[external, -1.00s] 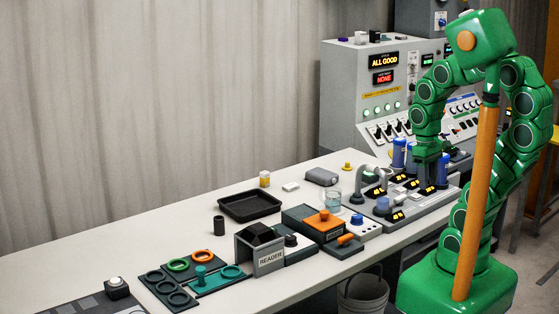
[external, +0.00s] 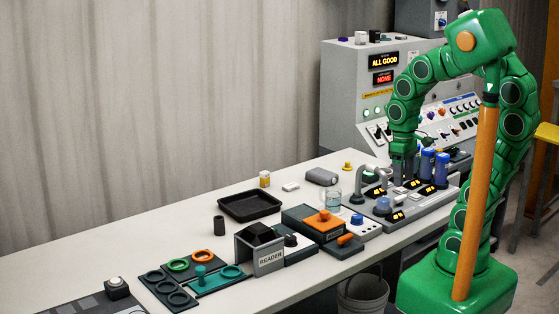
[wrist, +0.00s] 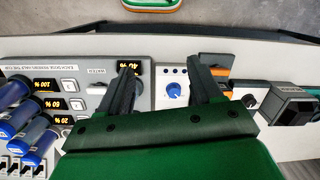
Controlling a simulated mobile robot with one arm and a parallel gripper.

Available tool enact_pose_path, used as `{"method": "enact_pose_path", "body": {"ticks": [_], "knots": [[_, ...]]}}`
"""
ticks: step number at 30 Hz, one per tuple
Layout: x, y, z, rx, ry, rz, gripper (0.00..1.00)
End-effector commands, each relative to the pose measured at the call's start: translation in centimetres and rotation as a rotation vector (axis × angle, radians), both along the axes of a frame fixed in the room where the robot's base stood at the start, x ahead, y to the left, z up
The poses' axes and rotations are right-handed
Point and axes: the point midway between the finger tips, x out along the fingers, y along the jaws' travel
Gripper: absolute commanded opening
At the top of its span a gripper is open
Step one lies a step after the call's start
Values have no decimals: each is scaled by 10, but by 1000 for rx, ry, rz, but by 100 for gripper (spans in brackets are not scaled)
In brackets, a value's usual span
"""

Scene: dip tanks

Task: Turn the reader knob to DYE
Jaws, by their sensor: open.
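The reader (external: 268,258) is a grey box with a dark top and a READER label, standing on the bench left of centre. The knob also shows in the wrist view (wrist: 250,100), right of my fingers, beside the dark reader (wrist: 292,106). The knob's markings are too small to read. My gripper (external: 402,178) is open and empty over the tank area, apart from the knob and to its right. In the wrist view my open fingers (wrist: 160,72) straddle a white box's blue knob (wrist: 173,89) from above.
Blue cylinders (external: 441,170) stand beside my gripper. A black tray (external: 249,206) lies behind the reader.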

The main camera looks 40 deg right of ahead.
Motion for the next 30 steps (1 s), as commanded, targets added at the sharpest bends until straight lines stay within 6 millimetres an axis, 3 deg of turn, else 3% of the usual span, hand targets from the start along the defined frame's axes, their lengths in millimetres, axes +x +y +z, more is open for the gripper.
{"method": "enact_pose_path", "body": {"ticks": [6,15,23,30], "knots": [[48,46,-3,30,-32,183,65],[104,102,-18,34,-59,432,65],[141,162,-39,35,-80,658,65],[164,227,-65,39,-99,873,65]]}}
